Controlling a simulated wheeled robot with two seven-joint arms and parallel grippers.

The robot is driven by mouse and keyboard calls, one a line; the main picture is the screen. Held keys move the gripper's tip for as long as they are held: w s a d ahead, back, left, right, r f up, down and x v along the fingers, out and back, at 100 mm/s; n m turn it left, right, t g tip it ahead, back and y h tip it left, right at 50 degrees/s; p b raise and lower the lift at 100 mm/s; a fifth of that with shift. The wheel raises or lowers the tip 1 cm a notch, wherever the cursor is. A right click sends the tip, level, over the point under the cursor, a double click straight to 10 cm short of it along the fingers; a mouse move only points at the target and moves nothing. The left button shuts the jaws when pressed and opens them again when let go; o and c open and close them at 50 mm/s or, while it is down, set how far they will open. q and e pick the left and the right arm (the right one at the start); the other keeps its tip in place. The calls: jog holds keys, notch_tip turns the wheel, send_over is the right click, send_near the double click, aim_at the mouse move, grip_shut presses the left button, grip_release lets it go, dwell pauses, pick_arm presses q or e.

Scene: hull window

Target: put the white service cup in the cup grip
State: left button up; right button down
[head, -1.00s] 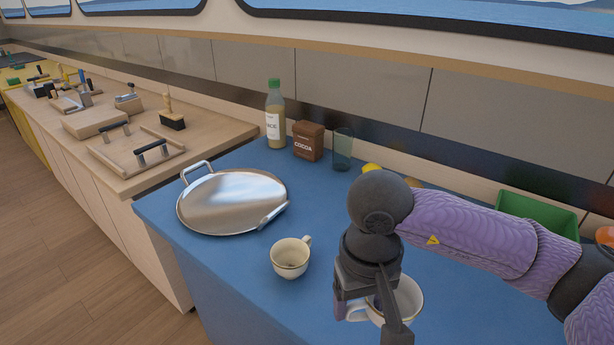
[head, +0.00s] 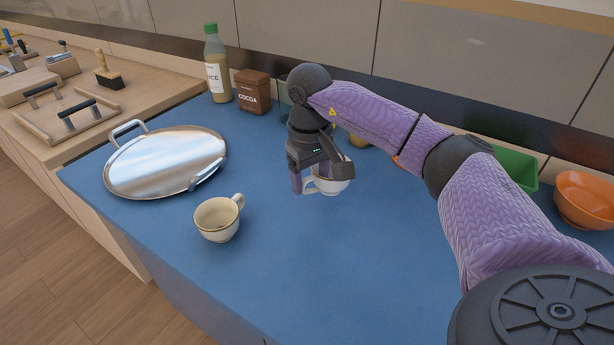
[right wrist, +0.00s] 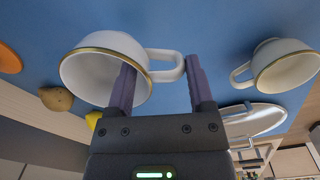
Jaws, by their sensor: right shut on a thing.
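The white service cup (head: 338,184), with a thin gold rim, is in my right gripper (head: 318,188), over the middle of the blue counter. In the right wrist view the cup (right wrist: 95,72) shows large on the left. One finger of the gripper (right wrist: 160,88) reaches into its mouth and the other is past its handle, so the gripper is shut on the cup at the handle side. The gripper hides part of the cup in the head view. I cannot make out a cup grip in these views. My left gripper is out of view.
A cream cup (head: 217,219) and a round metal tray (head: 165,160) stand to the left. A juice bottle (head: 217,70), a cocoa tin (head: 252,92) and a glass are at the back. A green bin (head: 516,168) and an orange bowl (head: 584,198) are right. The front counter is clear.

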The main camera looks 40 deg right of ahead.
notch_tip(320, 180, down, 5)
jog(key=shift+r+b, duration=0.2)
jog(key=shift+b, duration=0.45)
jog(key=shift+r, duration=0.1)
grip_release()
